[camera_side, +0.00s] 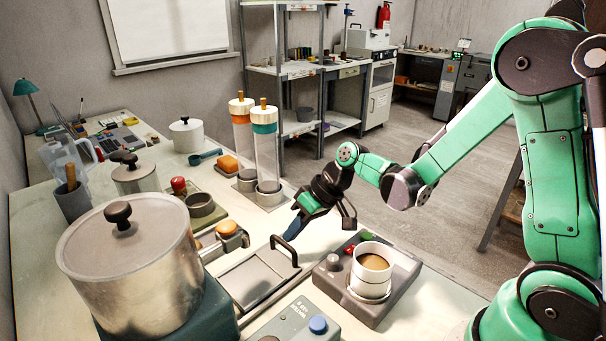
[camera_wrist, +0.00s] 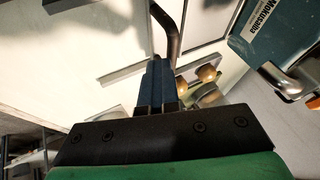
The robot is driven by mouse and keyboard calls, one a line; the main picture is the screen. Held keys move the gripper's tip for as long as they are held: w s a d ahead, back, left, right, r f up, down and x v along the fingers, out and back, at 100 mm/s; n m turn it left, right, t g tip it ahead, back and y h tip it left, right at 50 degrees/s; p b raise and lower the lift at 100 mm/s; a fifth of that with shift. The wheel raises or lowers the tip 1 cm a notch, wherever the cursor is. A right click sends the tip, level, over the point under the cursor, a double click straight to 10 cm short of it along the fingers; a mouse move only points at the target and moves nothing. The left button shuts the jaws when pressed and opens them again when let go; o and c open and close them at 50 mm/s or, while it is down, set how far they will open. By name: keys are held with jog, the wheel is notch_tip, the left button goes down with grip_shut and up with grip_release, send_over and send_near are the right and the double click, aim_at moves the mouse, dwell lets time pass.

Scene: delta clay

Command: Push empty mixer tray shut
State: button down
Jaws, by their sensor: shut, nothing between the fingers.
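The mixer tray (camera_side: 245,283) is a flat, pale metal tray low on the bench in the side view, with nothing visible on it. Its dark, curved handle (camera_side: 285,250) rises at the tray's right end. In the wrist view, the handle (camera_wrist: 170,32) stands just beyond my fingertips, over a pale surface. My gripper (camera_side: 292,231) is shut and empty, with its blue fingers pointing down at the handle from above. The fingers also show together in the wrist view (camera_wrist: 158,78). I cannot tell whether they touch the handle.
A large lidded metal pot (camera_side: 135,268) stands left of the tray. A grey unit (camera_side: 345,290) holding a white cup (camera_side: 372,270) stands close on the right. A control box with a blue button (camera_side: 318,325) is in front. Two clear cylinders (camera_side: 265,150) stand behind.

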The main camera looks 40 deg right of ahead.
jog(key=shift+a, duration=0.25)
jog(key=d, duration=0.4)
jog(key=shift+r, duration=0.35)
jog(key=v, duration=1)
jog(key=s+a+m+t+h, duration=0.1)
jog(key=s+a+t+h, duration=0.1)
jog(key=s+a+h, duration=0.3)
jog(key=shift+a+t, duration=0.35)
jog(key=shift+t, duration=0.05)
jog(key=shift+s+r, duration=0.1)
